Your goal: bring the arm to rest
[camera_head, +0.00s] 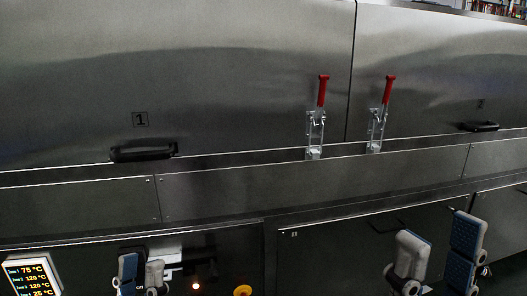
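My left gripper (141,270) is at the bottom left, in front of the dryer's lower panel. Its two padded fingers stand up with a narrow gap between them and nothing held. My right gripper (436,258) is at the bottom right. Its fingers, with blue pads, are spread apart and empty. Both grippers appear clear of the handles and clamps. Most of both arms is out of the picture.
The steel tunnel dryer (230,70) fills the view. Two upright red-handled toggle clamps (321,92) (388,92) flank the hood seam. Black handles (143,154) (479,127) sit on the hoods. A temperature display (31,275) and a yellow knob (243,290) are low on the left.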

